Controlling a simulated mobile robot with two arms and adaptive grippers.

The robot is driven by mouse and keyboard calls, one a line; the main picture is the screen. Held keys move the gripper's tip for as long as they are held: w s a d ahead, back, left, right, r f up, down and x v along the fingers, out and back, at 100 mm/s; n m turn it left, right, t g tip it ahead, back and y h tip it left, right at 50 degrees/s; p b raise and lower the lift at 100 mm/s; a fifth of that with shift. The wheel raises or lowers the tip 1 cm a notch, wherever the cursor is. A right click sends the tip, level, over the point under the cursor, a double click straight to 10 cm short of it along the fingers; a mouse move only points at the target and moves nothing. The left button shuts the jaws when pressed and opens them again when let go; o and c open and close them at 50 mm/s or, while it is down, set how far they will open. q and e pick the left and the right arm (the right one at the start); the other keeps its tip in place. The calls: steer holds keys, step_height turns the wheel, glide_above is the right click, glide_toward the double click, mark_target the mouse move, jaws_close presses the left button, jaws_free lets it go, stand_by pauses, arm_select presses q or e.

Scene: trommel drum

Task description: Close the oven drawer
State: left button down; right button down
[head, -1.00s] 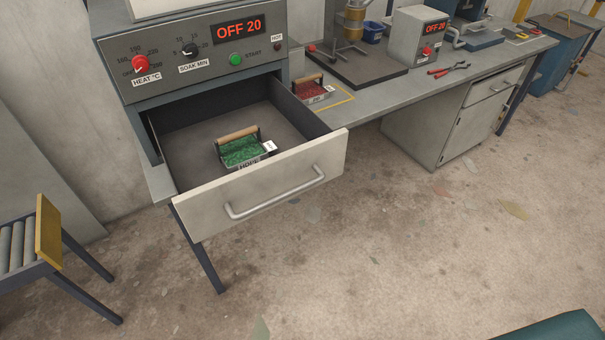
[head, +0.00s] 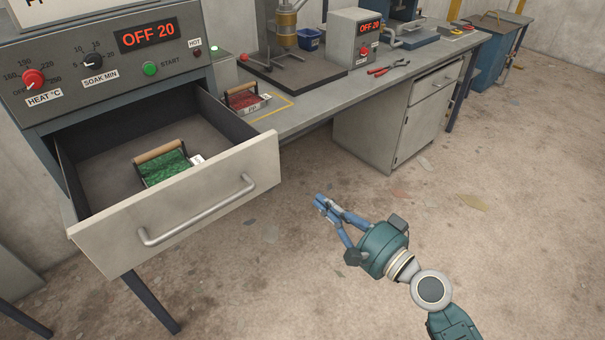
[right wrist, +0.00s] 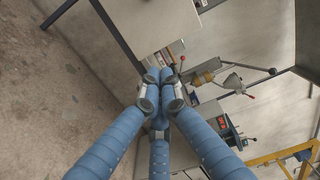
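The oven drawer (head: 118,238) stands pulled out under the oven's control panel (head: 105,68) in the head view. Its front is pale grey with a silver bar handle (head: 197,212). Inside lies a small tray of green pellets (head: 165,168) with a wooden handle. My right gripper (head: 324,203) is to the right of the drawer front, apart from the handle, over the floor. Its blue fingers are brought together and hold nothing visible; in the right wrist view the fingertips (right wrist: 153,78) meet. My left gripper is not in view.
A bench (head: 310,118) runs right from the oven. On it are a tray of red pellets (head: 244,98), a grey box reading OFF 20 (head: 354,40) and red pliers (head: 388,68). A grey cabinet (head: 395,125) stands beneath. The floor before the drawer is clear.

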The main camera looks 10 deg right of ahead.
mark_target(277, 165)
steer(key=p+x, duration=0.2)
steer(key=x, duration=1.1)
steer(key=shift+s+a+r+p, duration=0.15)
steer(key=shift+r+p, duration=0.05)
steer(key=shift+p, duration=0.2)
steer(key=shift+w+a, duration=0.3)
steer(key=shift+w, duration=0.15)
steer(key=shift+w, duration=0.1)
